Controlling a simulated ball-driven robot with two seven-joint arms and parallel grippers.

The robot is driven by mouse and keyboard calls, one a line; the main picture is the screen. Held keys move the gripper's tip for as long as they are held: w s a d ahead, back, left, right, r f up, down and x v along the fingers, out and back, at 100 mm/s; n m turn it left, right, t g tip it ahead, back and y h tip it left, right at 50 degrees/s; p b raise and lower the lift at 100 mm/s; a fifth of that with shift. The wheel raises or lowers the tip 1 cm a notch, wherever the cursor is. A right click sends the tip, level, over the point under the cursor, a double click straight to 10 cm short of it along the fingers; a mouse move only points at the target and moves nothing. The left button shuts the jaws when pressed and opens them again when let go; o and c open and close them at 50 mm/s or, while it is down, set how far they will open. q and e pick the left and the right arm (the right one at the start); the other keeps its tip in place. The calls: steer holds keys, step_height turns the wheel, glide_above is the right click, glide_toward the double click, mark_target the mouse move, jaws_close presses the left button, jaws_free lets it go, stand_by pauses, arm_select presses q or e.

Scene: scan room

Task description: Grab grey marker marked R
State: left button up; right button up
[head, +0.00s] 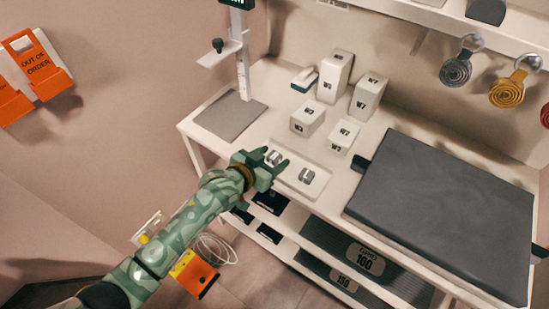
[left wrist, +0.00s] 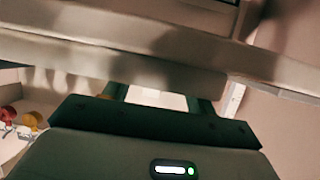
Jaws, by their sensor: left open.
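A white tray (head: 290,185) lies near the front left edge of the white table and bears two small grey markers. One grey marker (head: 306,176) sits on the right part of the tray, with a letter that looks like L. The other grey marker (head: 275,156) is at the left part, at my left gripper's fingers; its letter is too small to read surely. My left gripper (head: 272,161) is open, with its fingertips on either side of this marker. Contact cannot be told. In the left wrist view, the left gripper's fingers (left wrist: 160,98) stand apart with a pale surface between them; no marker is clear.
Several white boxes (head: 308,118) marked W stand behind the tray. A large dark grey pad (head: 440,210) covers the table's right side. A stand with a grey base plate (head: 230,117) is at the left.

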arm_select(q)
steer(key=shift+c, duration=0.3)
steer(key=c, duration=1)
steer(key=shift+r, duration=0.15)
